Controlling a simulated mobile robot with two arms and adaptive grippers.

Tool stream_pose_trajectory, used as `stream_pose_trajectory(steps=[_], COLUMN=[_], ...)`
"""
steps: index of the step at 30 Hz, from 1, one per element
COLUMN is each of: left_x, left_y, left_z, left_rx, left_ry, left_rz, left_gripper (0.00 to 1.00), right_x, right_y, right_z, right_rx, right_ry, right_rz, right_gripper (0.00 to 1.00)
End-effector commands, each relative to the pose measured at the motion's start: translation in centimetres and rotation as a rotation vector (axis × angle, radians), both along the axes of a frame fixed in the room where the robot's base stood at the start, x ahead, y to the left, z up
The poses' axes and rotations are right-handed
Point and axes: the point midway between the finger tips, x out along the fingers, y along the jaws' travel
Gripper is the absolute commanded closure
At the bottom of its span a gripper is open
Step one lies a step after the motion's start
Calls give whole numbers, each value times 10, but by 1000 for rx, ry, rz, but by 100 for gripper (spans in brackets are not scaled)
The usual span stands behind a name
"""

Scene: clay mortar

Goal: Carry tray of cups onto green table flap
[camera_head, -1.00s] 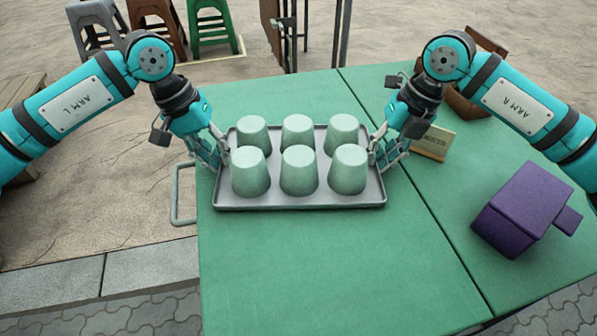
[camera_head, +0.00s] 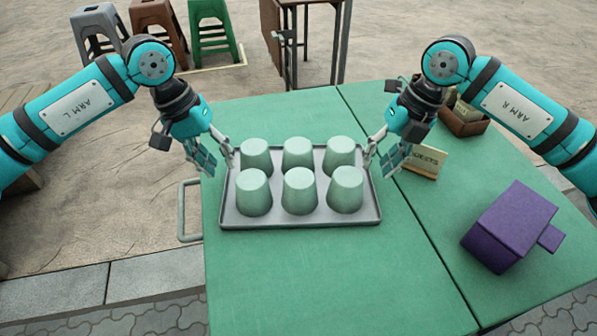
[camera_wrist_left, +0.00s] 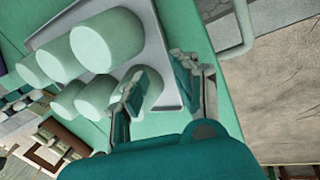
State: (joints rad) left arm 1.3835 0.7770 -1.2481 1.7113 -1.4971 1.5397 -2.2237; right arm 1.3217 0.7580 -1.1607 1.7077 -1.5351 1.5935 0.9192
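The tray (camera_wrist_left: 163,45) and cups (camera_wrist_left: 107,38) show there too. My right gripper (camera_head: 382,158) is open just off the tray's right rim.
A purple box (camera_head: 512,225) sits on the right panel. A small sign (camera_head: 425,161) and a brown box (camera_head: 465,120) stand behind it. A grey handle rail (camera_head: 183,212) juts from the table's left edge. The green surface in front of the tray is clear.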

Motion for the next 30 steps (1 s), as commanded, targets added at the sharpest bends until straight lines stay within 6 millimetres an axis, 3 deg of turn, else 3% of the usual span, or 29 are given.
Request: stream_pose_trajectory(steps=[1, 3, 30], left_x=[0, 0, 0], left_y=[0, 0, 0], left_z=[21, 36, 214], left_rx=[0, 0, 0], left_ry=[0, 0, 0], left_rz=[0, 0, 0], left_gripper=[71, 71, 71], right_x=[0, 0, 0], right_y=[0, 0, 0], right_z=[21, 36, 214], right_rx=[0, 0, 0], right_ry=[0, 0, -1], right_rz=[0, 0, 0], right_gripper=[71, 71, 71])
